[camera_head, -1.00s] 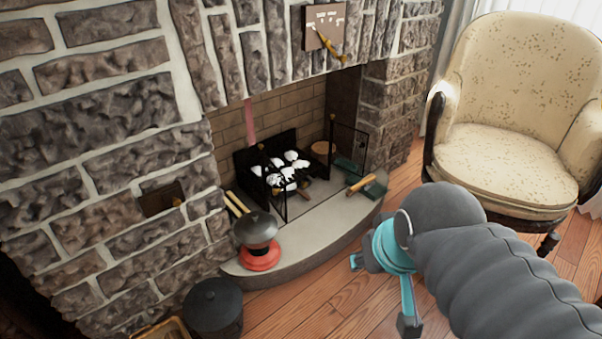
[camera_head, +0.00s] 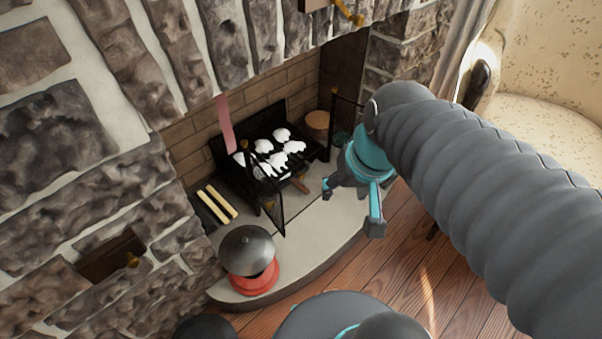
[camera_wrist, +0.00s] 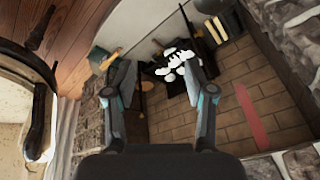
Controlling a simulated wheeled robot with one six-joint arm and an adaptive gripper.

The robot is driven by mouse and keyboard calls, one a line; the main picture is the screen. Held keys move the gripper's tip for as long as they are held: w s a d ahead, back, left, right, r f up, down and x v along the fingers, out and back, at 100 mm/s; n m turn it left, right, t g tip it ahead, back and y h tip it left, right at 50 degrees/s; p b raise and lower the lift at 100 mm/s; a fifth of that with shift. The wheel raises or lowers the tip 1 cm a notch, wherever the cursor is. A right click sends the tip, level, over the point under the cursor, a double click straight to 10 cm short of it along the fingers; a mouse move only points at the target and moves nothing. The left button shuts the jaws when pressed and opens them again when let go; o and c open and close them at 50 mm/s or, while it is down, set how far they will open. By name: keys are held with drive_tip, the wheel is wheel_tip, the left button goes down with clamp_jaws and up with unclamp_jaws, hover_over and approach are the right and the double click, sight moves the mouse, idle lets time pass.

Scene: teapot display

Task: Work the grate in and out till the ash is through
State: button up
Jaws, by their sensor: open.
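The black grate (camera_head: 225,155) stands in the fireplace with several white ashy lumps (camera_head: 283,135) on it. The lumps also show in the wrist view (camera_wrist: 172,68), beyond and between my fingers. A short wooden handle (camera_head: 300,185) sticks out low at the grate's front. My gripper (camera_head: 350,210) is open and empty, in front and to the right of the grate in the head view, apart from the handle. Its two fingers are spread in the wrist view (camera_wrist: 158,68). Whether ash lies under the grate is hidden.
A dark mesh screen panel (camera_head: 270,195) stands at the grate's front left. A grey-lidded red pot (camera_head: 252,278) and pale yellow sticks (camera_head: 213,205) are on the left hearth. A wooden-handled tool (camera_wrist: 110,60) lies near my fingers in the wrist view. An armchair (camera_head: 540,130) stands right.

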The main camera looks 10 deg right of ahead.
sight(303, 177)
drive_tip(key=w+a+f+m+g+y+b, duration=0.1)
drive_tip(key=w+a+f+m+y+b, duration=0.2)
drive_tip(key=w+f+m+y, duration=0.45)
drive_tip(key=w+a+f+m+g+y+b, duration=0.1)
drive_tip(key=w+a+f+m+y+b, duration=0.3)
drive_tip(key=w+f, duration=0.7)
drive_tip(key=w+d+f+m+t+b, duration=0.1)
drive_tip(key=w+d+f+m+t, duration=0.2)
drive_tip(key=f, duration=0.5)
drive_tip(key=w+d+f+m+t+h, duration=0.1)
drive_tip(key=w+d+f+m+t, duration=0.3)
drive_tip(key=d+f+m, duration=0.3)
drive_tip(key=w+d+f+m+t+h+b, duration=0.1)
drive_tip(key=w+d+f+m+t, duration=0.3)
drive_tip(key=f, duration=0.6)
drive_tip(key=shift+w+d+f+m+t+b, duration=0.15)
drive_tip(key=shift+d+m+t+b, duration=0.1)
drive_tip(key=shift+m+t, duration=0.35)
drive_tip(key=shift+w+d+f+m+t+b, duration=0.1)
drive_tip(key=shift+d+m+t, duration=0.1)
drive_tip(key=shift+m+t, duration=0.4)
drive_tip(key=b+x, duration=0.1)
drive_tip(key=x, duration=1.2)
drive_tip(key=shift+w+a+f, duration=0.1)
drive_tip(key=shift+w+a, duration=0.05)
drive_tip(key=shift+w, duration=0.05)
clamp_jaws()
